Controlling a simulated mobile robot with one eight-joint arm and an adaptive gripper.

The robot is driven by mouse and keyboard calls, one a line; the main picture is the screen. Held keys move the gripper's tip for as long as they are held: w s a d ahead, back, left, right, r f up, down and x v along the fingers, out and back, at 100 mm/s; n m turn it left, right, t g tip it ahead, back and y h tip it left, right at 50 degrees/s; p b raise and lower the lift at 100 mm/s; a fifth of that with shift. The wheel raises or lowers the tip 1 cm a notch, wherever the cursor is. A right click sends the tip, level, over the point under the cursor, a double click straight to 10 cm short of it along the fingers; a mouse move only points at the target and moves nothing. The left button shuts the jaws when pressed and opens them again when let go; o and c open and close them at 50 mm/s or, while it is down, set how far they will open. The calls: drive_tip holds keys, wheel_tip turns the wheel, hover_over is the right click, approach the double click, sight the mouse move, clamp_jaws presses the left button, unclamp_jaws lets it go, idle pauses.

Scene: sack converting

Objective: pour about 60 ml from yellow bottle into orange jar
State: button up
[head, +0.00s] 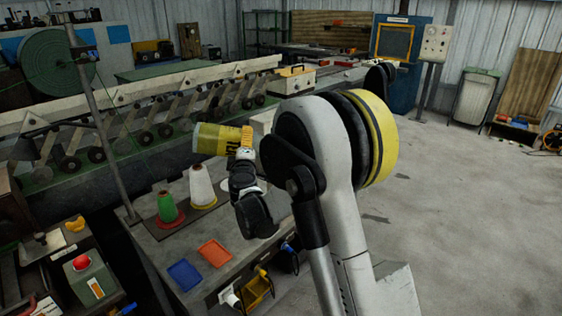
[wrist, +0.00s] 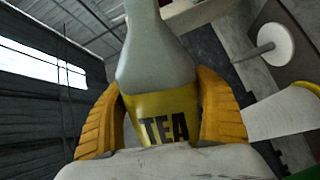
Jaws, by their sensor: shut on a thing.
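The yellow bottle (head: 210,139) is in my gripper (head: 243,141), held in the air above the grey bench. In the head view it looks tipped well over, nearly on its side. In the wrist view the bottle (wrist: 160,112) shows a yellow band marked TEA and a grey shoulder and neck; its mouth is out of frame. The orange fingers of my gripper (wrist: 160,120) press on both sides of the band. No liquid stream is visible. I cannot make out the orange jar in either view.
The bench (head: 150,240) carries a green cone (head: 168,207), a white cone (head: 202,186), an orange tray (head: 215,252) and a blue tray (head: 185,274). A metal stand pole (head: 105,145) rises at the left. A long machine (head: 150,118) runs behind. Open floor lies right.

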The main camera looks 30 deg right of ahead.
drive_tip(key=shift+w+a, duration=0.1)
drive_tip(key=shift+a, duration=0.1)
drive_tip(key=shift+r, duration=0.1)
drive_tip(key=shift+r+m, duration=0.25)
drive_tip(key=shift+m, duration=0.15)
idle(1.2)
drive_tip(key=f+n, duration=0.1)
drive_tip(key=f+n+b, duration=0.1)
drive_tip(key=f, duration=0.1)
drive_tip(key=shift+w+a+n+b, duration=0.1)
drive_tip(key=shift+a+n+b, duration=0.2)
drive_tip(key=shift+a+n, duration=0.1)
drive_tip(key=shift+w+r+n+p, duration=0.15)
drive_tip(key=shift+r+n+p, duration=0.15)
drive_tip(key=shift+n+p, duration=0.45)
drive_tip(key=shift+r+n, duration=0.35)
drive_tip(key=shift+r, duration=0.05)
drive_tip(key=shift+a+r+n+p, duration=0.3)
drive_tip(key=shift+r+n+p, duration=0.3)
drive_tip(key=shift+r+p, duration=0.1)
